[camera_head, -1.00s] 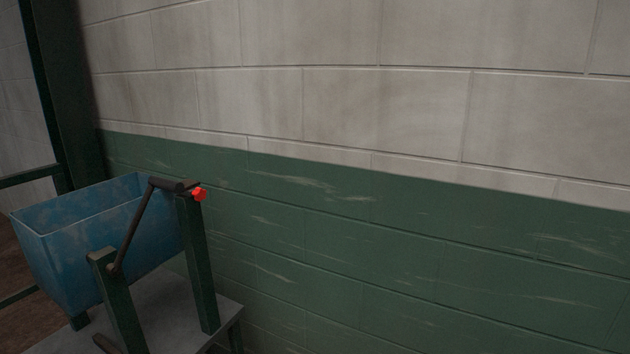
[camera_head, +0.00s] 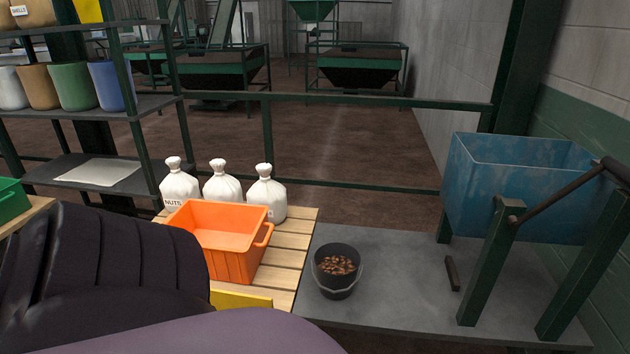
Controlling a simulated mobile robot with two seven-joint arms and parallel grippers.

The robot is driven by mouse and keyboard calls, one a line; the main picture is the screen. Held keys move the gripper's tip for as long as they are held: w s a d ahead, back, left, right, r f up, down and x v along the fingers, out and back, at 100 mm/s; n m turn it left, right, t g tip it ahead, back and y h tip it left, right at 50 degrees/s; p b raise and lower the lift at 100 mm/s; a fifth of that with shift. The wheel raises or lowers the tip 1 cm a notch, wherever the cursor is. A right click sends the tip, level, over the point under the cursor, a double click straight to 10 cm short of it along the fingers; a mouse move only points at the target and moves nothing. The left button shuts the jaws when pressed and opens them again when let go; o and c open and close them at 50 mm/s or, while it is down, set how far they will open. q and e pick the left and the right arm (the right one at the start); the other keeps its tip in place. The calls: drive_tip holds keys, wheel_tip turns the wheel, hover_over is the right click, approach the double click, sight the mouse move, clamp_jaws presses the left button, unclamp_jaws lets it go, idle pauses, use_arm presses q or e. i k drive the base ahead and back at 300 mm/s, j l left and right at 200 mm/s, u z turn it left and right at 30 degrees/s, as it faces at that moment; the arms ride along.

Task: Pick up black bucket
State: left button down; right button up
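The black bucket (camera_head: 335,288) stands upright on the grey bench top, just right of the slatted wooden pallet. It has a thin wire handle lying against its front and holds brown nut-like pieces. Neither of my grippers shows in the head view. A large dark rounded shape with a purple-grey part fills the lower left and hides what lies behind it.
An orange crate (camera_head: 217,240) and white tied sacks (camera_head: 221,183) stand on the wooden pallet (camera_head: 292,247) to the left. A blue hopper (camera_head: 520,180) on green posts with a crank bar stands right. A dark handle (camera_head: 452,273) lies on the grey bench (camera_head: 400,300).

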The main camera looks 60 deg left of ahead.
sight(337, 265)
drive_tip(key=u, duration=1.75)
